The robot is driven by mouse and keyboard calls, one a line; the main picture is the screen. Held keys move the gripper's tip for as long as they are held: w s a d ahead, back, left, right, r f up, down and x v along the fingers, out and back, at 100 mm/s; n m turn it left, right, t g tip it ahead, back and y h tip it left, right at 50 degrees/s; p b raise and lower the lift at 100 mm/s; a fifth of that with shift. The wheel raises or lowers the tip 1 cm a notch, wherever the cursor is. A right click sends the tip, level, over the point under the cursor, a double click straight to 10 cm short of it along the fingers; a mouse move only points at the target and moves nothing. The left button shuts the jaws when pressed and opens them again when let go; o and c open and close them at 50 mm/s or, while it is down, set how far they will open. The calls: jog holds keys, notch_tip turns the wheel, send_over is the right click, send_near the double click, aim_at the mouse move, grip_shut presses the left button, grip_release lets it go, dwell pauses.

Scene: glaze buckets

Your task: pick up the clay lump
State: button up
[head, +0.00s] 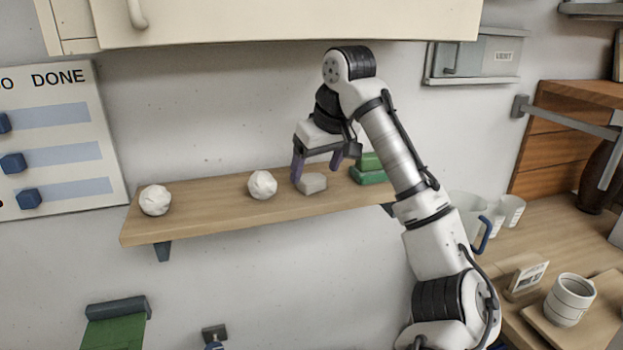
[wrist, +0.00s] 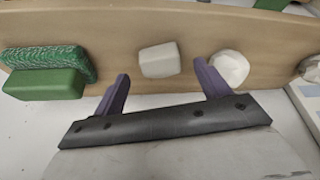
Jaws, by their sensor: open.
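A small grey-beige block with rounded edges, which I take for the clay lump (head: 313,184), lies on the wooden wall shelf (head: 215,214). In the wrist view the lump (wrist: 159,60) shows between and beyond my fingertips, with a gap to each. My gripper (head: 316,171) is open and empty, its purple fingers pointing down just above and around the lump. The wrist view shows both fingers of my gripper (wrist: 161,74) apart. I cannot tell exactly how high the tips are over the shelf.
A white crumpled ball (head: 262,185) lies close left of the lump, and another white ball (head: 155,200) lies near the shelf's left end. Stacked green blocks (head: 369,169) sit close on the right. A cream cabinet (head: 280,22) hangs above. Bare shelf lies between the balls.

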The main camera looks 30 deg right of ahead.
aim_at(312, 177)
jog(key=shift+x, duration=1.55)
jog(key=shift+w+r, duration=0.15)
jog(key=c, duration=1.1)
jog(key=shift+o, duration=0.2)
jog(key=shift+r+b, duration=0.3)
jog(key=shift+r, duration=0.2)
jog(key=s+b, duration=0.5)
jog(key=s, duration=1.1)
jog(key=shift+d, duration=0.4)
jog(key=shift+s+r, duration=0.2)
jog(key=shift+s, duration=0.8)
jog(key=shift+r, duration=0.1)
